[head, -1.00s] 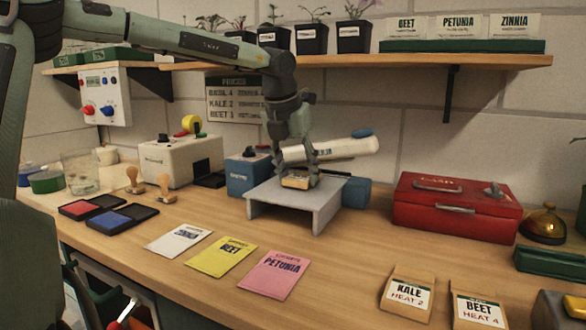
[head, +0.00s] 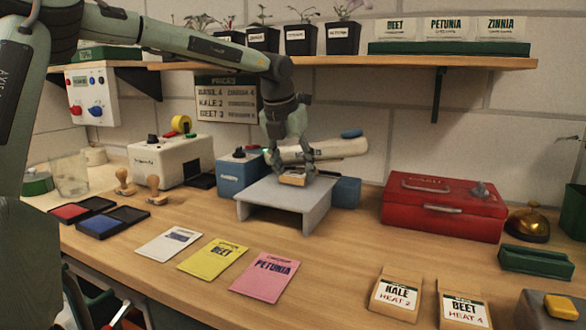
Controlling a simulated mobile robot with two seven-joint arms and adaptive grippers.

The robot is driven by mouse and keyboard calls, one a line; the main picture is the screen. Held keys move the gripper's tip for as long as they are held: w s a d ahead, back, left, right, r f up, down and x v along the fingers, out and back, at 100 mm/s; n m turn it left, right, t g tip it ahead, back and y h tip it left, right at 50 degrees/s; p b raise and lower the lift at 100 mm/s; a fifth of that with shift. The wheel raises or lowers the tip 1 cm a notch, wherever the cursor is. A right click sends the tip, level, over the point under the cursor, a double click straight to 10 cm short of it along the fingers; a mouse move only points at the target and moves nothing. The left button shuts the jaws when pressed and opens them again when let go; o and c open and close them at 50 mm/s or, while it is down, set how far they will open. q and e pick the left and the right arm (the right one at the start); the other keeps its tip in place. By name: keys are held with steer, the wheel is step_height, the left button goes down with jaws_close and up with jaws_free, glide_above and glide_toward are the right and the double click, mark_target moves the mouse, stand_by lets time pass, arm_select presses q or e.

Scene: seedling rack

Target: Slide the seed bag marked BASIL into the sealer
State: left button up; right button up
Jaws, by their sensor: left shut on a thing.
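My left gripper (head: 295,170) points down and is shut on a small tan bag (head: 292,180), mostly hidden by the fingers. Its label cannot be read, so I cannot tell whether it says BASIL. The bag is at the rear part of a grey stand (head: 270,204); I cannot tell whether it touches the top. Just behind is what looks like the sealer, a blue body (head: 237,176) with a raised, tilted white bar (head: 335,147) with a blue end. The gripper covers part of the bar and the gap below it. My right gripper is not in view.
White, yellow and pink packets (head: 265,278) lie in front of the stand. KALE (head: 397,293) and BEET (head: 464,309) bags are at the front right. A red cash box (head: 445,210) stands right, a white machine (head: 165,160) left. A shelf (head: 400,61) with pots runs above.

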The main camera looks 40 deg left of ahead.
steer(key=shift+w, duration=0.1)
arm_select(q)
steer(key=o, duration=1.2)
steer(key=shift+r, duration=0.25)
steer(key=v, duration=1.1)
steer(key=shift+s+d+r, duration=0.15)
steer(key=shift+s+r, duration=0.1)
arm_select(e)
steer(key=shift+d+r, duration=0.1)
arm_select(q)
steer(key=shift+f, duration=0.15)
